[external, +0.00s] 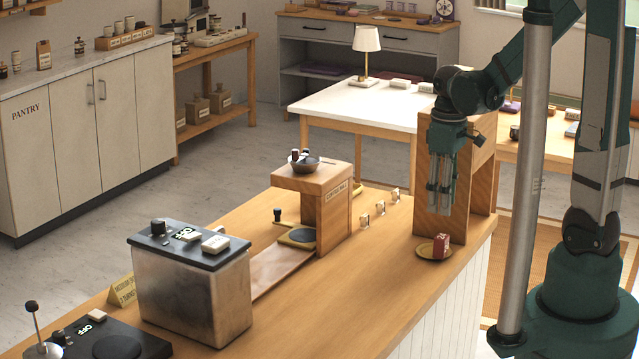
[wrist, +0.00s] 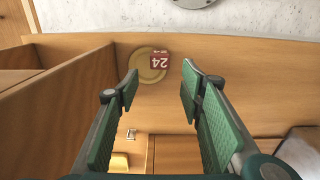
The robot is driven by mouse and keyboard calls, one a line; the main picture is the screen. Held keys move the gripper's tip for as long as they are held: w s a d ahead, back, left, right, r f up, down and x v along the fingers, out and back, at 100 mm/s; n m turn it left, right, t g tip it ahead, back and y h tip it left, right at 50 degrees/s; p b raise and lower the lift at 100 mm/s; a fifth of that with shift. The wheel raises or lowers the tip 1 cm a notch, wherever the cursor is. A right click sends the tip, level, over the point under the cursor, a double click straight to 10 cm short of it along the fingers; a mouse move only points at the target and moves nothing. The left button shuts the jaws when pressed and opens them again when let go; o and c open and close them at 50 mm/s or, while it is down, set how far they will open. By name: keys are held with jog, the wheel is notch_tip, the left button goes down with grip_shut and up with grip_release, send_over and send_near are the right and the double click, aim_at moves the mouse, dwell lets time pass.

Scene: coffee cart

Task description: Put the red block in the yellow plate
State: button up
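The red block (external: 441,244) sits on the small yellow plate (external: 425,253), near the plate's right side, at the counter's right end. In the wrist view the red block (wrist: 160,60) shows the number 24 and lies on the right part of the yellow plate (wrist: 143,69). My gripper (external: 438,213) is above the plate, pointing down, clear of the block. In the wrist view my gripper (wrist: 160,80) has its two green-padded fingers apart with nothing between them.
A wooden shelf box (external: 456,170) stands right behind my gripper. Small white-faced items (external: 380,207) line the counter to the left. A wooden stand with a dark bowl (external: 303,165) and a metal machine (external: 190,290) stand further left. The counter in front of the plate is clear.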

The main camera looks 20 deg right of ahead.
jog(key=s+d+r+m+t, duration=0.2)
jog(key=d+r+m+t, duration=0.1)
jog(key=d+r, duration=0.4)
jog(key=s+d+r+m+t, duration=0.3)
jog(key=d+r+m, duration=0.3)
jog(key=d+r, duration=0.2)
jog(key=shift+t, duration=0.6)
dwell(0.3)
notch_tip(320, 180, down, 5)
jog(key=b, duration=0.5)
jog(key=shift+r, duration=0.1)
dwell(1.2)
